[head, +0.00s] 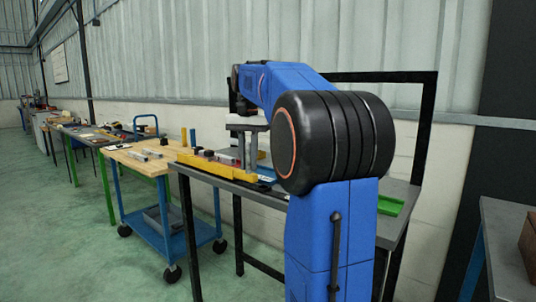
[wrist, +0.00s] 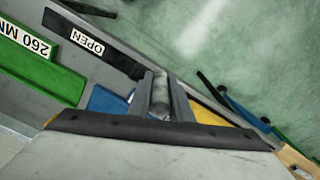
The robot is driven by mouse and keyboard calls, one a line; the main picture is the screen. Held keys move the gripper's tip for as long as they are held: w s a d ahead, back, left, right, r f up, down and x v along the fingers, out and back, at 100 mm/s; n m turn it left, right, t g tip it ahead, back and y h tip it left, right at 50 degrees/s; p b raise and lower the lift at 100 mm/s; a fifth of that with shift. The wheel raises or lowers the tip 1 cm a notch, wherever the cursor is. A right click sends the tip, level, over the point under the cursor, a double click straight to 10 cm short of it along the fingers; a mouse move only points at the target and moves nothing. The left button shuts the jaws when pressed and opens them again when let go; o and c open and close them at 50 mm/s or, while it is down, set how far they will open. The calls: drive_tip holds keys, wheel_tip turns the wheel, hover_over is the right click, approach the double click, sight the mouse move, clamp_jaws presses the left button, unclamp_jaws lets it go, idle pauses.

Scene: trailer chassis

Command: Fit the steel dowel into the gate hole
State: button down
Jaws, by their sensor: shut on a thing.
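My gripper (wrist: 162,92) is shut on a short grey cylinder, the steel dowel (wrist: 160,101), which shows between its two fingers in the wrist view. In the head view my gripper (head: 247,160) points down over the bench, close to a yellow part (head: 214,166). A blue part (wrist: 106,103) lies below the fingers on the left, and the yellow part (wrist: 208,112) shows on the right. I cannot make out the gate hole. The dowel's lower end is too small to tell whether it touches anything.
A black strip labelled OPEN (wrist: 92,45) and a green part (wrist: 40,62) labelled 260 MM lie on the grey bench (wrist: 140,57). A blue cart with a wooden top (head: 130,158) stands left of the bench. My arm hides much of the bench.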

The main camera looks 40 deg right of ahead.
drive_tip(key=d+n, duration=0.1)
drive_tip(key=s+d+r+n, duration=0.1)
drive_tip(key=d, duration=0.1)
drive_tip(key=s+d+n, duration=0.1)
drive_tip(key=n, duration=0.1)
drive_tip(key=shift+d+r, duration=0.3)
drive_tip(key=shift+r, duration=0.05)
drive_tip(key=shift+a+f, duration=0.1)
drive_tip(key=shift+f, duration=2.8)
drive_tip(key=shift+f, duration=1.05)
drive_tip(key=c, duration=1.5)
unclamp_jaws()
drive_tip(key=shift+c, duration=0.2)
wheel_tip(320, 180, up, 17)
drive_tip(key=shift+r, duration=0.15)
